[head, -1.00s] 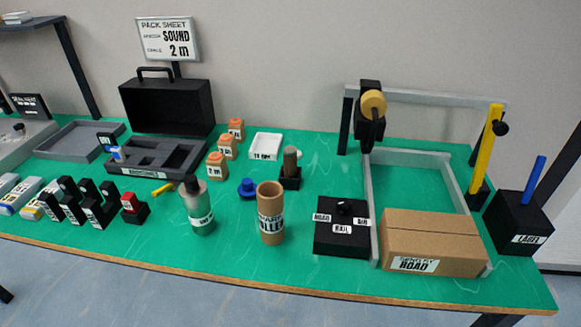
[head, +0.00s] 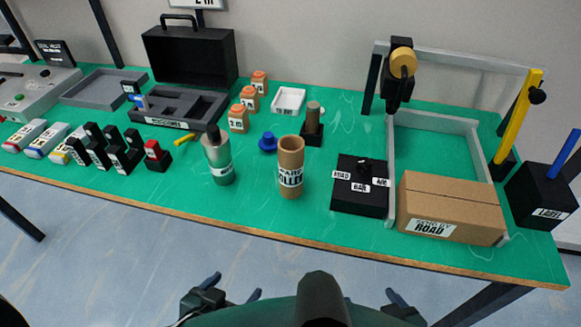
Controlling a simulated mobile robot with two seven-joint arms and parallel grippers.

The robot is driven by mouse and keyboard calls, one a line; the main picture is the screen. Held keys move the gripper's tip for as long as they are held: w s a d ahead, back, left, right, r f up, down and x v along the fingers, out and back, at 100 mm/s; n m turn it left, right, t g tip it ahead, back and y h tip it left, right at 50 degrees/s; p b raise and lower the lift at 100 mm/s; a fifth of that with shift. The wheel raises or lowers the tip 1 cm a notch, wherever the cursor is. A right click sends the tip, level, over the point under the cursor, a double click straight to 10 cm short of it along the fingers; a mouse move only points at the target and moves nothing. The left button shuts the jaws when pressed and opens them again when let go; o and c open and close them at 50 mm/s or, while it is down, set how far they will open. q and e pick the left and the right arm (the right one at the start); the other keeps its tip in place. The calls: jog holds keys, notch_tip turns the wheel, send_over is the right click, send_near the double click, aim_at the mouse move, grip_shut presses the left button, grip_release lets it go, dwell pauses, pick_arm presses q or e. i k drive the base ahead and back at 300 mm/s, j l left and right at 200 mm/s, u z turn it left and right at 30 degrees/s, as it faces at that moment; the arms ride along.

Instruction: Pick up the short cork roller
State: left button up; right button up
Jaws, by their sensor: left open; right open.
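A tan, cork-coloured open-topped tube (head: 290,172) stands upright near the front middle of the green table, with a white label ending in what looks like "ROLLER". I cannot tell whether a roller is inside it. A short brown cylinder (head: 313,115) stands upright in a black holder (head: 312,137) behind it. I cannot tell for sure which piece is the short cork roller. My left gripper (head: 233,288) and my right gripper (head: 368,297) are at the bottom of the head view, in front of the table edge. Both are open and empty, apart from everything on the table.
A grey-green bottle (head: 218,160) stands left of the tube, with a blue knobbed piece (head: 268,144) between and behind. A black switch box (head: 358,190) and a cardboard box (head: 450,200) stand right. A yellow post (head: 516,115) rises behind. Green surface before the tube is clear.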

aim_at(313, 108)
jog(key=j+z, duration=0.35)
jog(key=k+j+z, duration=0.15)
jog(key=j+z, duration=0.15)
jog(key=k+j+z, duration=0.1)
jog(key=j+z, duration=0.25)
jog(key=k+j+z, duration=0.15)
jog(key=z, duration=0.2)
jog(key=k+j, duration=0.05)
jog(key=j, duration=0.05)
